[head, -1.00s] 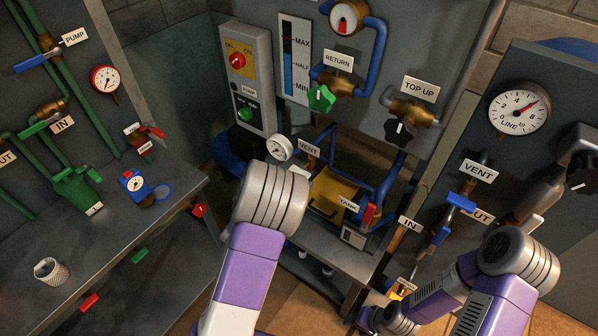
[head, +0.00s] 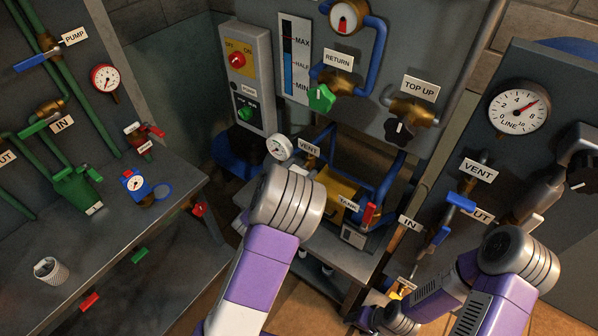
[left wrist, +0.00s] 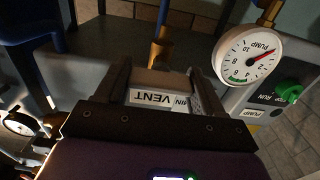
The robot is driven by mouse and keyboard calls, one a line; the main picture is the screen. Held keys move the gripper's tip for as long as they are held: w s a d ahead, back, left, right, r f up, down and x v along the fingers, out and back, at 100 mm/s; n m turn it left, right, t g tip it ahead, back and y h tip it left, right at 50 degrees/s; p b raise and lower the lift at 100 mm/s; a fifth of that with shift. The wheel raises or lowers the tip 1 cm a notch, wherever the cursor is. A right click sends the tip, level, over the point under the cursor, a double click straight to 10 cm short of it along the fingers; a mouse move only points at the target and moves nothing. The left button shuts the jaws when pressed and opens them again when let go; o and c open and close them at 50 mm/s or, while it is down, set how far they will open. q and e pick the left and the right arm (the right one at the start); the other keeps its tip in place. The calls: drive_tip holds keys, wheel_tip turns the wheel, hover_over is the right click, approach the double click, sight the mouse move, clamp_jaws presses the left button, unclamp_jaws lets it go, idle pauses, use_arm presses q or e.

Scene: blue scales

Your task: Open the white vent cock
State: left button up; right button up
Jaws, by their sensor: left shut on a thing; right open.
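In the left wrist view my left gripper (left wrist: 152,82) is shut on a pale, shaded block, which seems to be the handle of the white vent cock (left wrist: 160,78). A brass fitting (left wrist: 160,52) stands just beyond it. A VENT label (left wrist: 150,97) shows upside down between the fingers. In the head view the same VENT label (head: 309,149) stands beside the round white gauge; my left arm hides the cock and my left gripper there. My right gripper (head: 366,319) is only partly seen low in the head view, its fingers unclear.
The pump gauge (left wrist: 248,55) and a green knob (left wrist: 289,91) are close to my left gripper in the wrist view. Blue pipes (head: 385,180) and the yellow tank (head: 340,190) lie right of my left arm. Another VENT label (head: 478,170) with a blue lever is on the right panel.

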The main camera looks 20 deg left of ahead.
use_arm(q)
drive_tip(key=shift+a+n+b, duration=0.1)
drive_tip(key=shift+n+b, duration=0.6)
drive_tip(key=shift+b, duration=0.2)
drive_tip(key=n+b, duration=0.3)
drive_tip(key=shift+f, duration=0.1)
drive_tip(key=n+b, duration=0.3)
drive_tip(key=shift+n, duration=0.4)
drive_tip(key=n+b, duration=0.2)
drive_tip(key=shift+n, duration=0.4)
drive_tip(key=n+b, duration=0.1)
drive_tip(key=n, duration=0.2)
drive_tip(key=shift+n, duration=2)
drive_tip(key=o, duration=1)
